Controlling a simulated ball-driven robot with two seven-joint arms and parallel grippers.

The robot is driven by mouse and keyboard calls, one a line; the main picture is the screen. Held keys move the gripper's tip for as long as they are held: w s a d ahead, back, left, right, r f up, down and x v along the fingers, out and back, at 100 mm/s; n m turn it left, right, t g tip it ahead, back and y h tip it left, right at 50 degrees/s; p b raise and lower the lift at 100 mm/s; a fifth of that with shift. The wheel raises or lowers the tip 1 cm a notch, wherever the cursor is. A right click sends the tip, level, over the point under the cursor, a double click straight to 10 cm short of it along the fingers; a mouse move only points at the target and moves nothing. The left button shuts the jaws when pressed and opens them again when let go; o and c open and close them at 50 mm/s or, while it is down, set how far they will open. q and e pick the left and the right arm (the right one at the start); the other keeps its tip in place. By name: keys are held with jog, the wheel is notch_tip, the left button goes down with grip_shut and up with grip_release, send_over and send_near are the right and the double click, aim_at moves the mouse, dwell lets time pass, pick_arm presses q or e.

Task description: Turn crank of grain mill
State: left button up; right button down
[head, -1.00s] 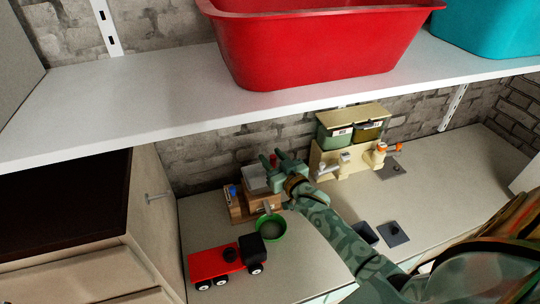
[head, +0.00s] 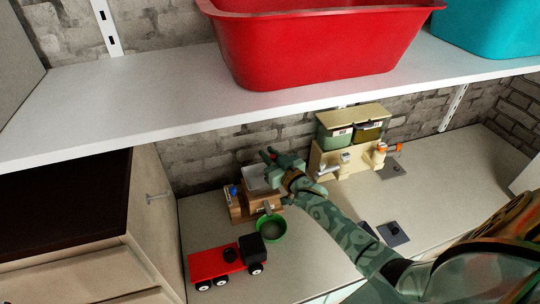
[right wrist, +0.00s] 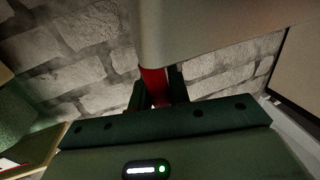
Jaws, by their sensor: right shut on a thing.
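The grain mill (head: 240,206) is a wooden-brown box with a pale grey hopper (head: 254,179) on top and a blue part on its left side. It stands at the back of the counter against the brick wall. My right gripper (head: 270,157) is at the hopper's upper right, partly covering the mill. In the right wrist view, its dark fingers are shut on a red crank knob (right wrist: 154,86), below a large pale surface. The rest of the crank is hidden. My left gripper is out of view.
A green bowl (head: 272,231) sits in front of the mill, and a red and black toy truck (head: 215,264) stands front left. A beige dispenser unit (head: 340,156) is to the right. A white shelf (head: 150,128) with a red tub (head: 310,50) overhangs the counter.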

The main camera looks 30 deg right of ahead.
jog(key=shift+w+n+y, duration=0.25)
jog(key=shift+n+y, duration=0.45)
jog(key=shift+y, duration=0.2)
jog(key=shift+w+a+f+n+g+y+b, duration=0.1)
jog(key=shift+w+n+g+y+b, duration=0.15)
jog(key=shift+n+y+b, duration=0.6)
jog(key=y, duration=0.1)
jog(key=n+g+y+b, duration=0.1)
jog(key=y, duration=0.1)
jog(key=shift+w+a, duration=0.15)
jog(key=shift+w, duration=0.1)
jog(key=shift+w+a+n+g+y+b, duration=0.1)
jog(key=shift+a+n+g+y+b, duration=0.15)
jog(key=shift+n+y+b, duration=0.35)
jog(key=c, duration=1.3)
grip_release()
